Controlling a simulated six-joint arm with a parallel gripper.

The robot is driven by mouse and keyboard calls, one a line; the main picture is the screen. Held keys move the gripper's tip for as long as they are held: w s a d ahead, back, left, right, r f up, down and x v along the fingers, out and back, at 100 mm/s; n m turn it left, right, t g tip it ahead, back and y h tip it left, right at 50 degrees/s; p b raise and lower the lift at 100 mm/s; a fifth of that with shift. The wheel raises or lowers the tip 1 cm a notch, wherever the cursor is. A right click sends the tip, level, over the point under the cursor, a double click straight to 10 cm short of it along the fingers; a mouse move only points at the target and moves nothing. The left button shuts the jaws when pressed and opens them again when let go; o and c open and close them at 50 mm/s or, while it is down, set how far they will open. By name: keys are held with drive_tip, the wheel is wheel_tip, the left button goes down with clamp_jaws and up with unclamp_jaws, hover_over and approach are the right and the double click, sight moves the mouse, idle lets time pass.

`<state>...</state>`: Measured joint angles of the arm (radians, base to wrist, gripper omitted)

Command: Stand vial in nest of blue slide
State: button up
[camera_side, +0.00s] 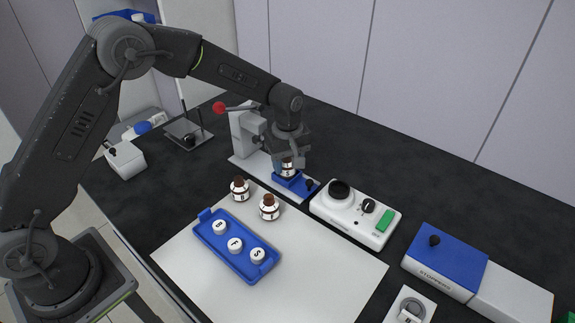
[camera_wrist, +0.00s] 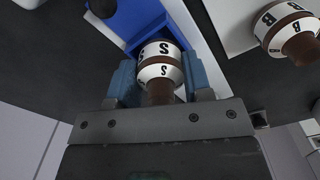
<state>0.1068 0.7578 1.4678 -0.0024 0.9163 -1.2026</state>
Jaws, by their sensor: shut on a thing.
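My gripper (camera_side: 288,160) is shut on a brown vial with white bands lettered S, which shows between the pale blue fingers in the wrist view (camera_wrist: 160,68). In the side view the held vial (camera_side: 287,170) is upright, right over the blue slide (camera_side: 297,184) of the white press-like device. The blue slide also shows in the wrist view (camera_wrist: 140,22), close behind the vial. I cannot tell whether the vial's base touches the nest; the nest is hidden by the vial and fingers.
Two brown vials (camera_side: 269,208) (camera_side: 240,189) stand on the white mat (camera_side: 310,265). A blue tray (camera_side: 208,241) holds white caps lettered B, F and S. The press (camera_side: 243,130) has a red-knobbed lever. A white device (camera_side: 355,216) with a black dial stands right of the slide.

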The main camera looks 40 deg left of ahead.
drive_tip(key=shift+f, duration=0.6)
drive_tip(key=shift+f, duration=0.15)
drive_tip(key=o, duration=0.9)
drive_tip(key=shift+o, duration=0.2)
wheel_tip(320, 180, up, 12)
drive_tip(key=shift+r, duration=0.25)
